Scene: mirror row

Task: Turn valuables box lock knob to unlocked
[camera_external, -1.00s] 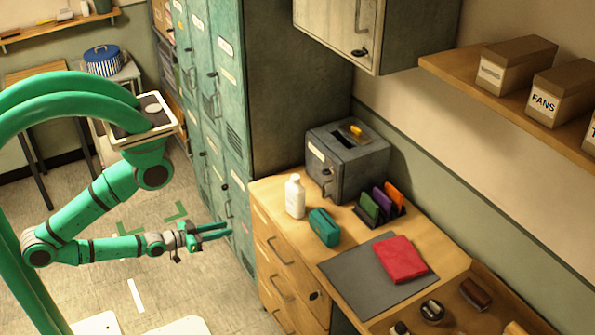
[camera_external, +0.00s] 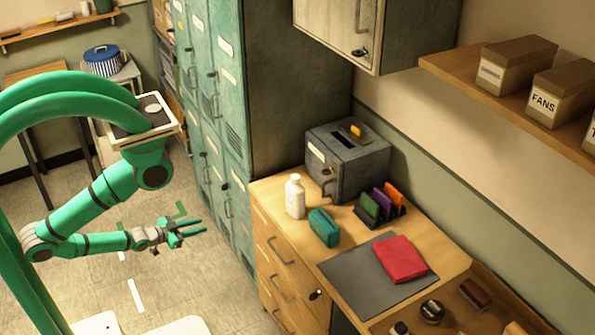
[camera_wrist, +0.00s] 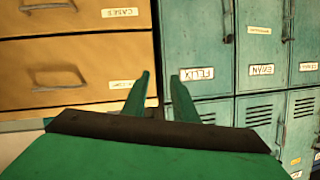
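The grey metal valuables box (camera_external: 363,170) stands on the wooden cabinet top against the wall. It has a slot and a yellow piece on its lid. Its front, facing left, carries a pale label and a small dark fitting (camera_external: 326,172); I cannot make out which part is the lock knob or how it is turned. My gripper (camera_external: 203,225) is in the air left of the cabinet, well away from the box and lower than it. In the wrist view its two green fingers (camera_wrist: 161,76) are apart with nothing between them. The box does not show there.
A white bottle (camera_external: 295,197) and teal case (camera_external: 324,228) stand near the box on the cabinet top (camera_external: 268,189). Teal lockers (camera_wrist: 205,70) and wooden drawers (camera_wrist: 70,72) face the wrist camera. A wall cabinet (camera_external: 335,28) hangs above. Floor around my gripper is open.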

